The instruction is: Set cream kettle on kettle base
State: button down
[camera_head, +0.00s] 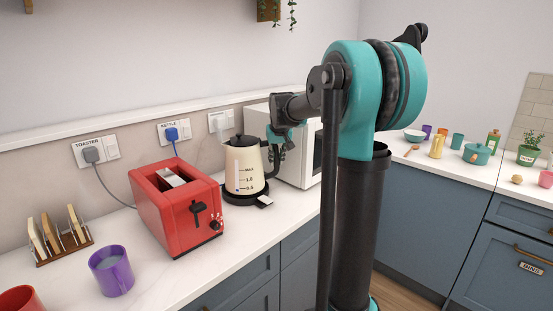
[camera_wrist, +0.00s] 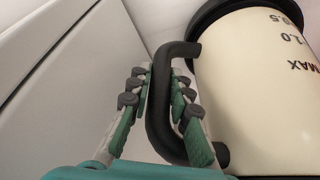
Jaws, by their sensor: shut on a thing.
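The cream kettle (camera_head: 243,170) has a black lid, a black handle and level marks. It stands upright between the red toaster and the microwave. The black kettle base (camera_head: 262,203) shows below it on the counter. The kettle looks over the base, but whether it rests fully on it cannot be told. My gripper (camera_head: 281,146) is at the kettle's right side, at the handle. In the wrist view, my gripper (camera_wrist: 162,88) has its fingers on either side of the black handle (camera_wrist: 158,115), shut on it, with the kettle body (camera_wrist: 255,85) to the right.
A red toaster (camera_head: 177,208) stands left of the kettle, and a white microwave (camera_head: 300,160) is close behind my gripper. A purple mug (camera_head: 111,271) and a toast rack (camera_head: 62,240) are farther left. The kettle plug (camera_head: 171,134) is in the wall.

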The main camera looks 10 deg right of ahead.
jog(key=shift+f, duration=0.1)
jog(key=c, duration=1.7)
grip_release()
jog(key=shift+v, duration=5.5)
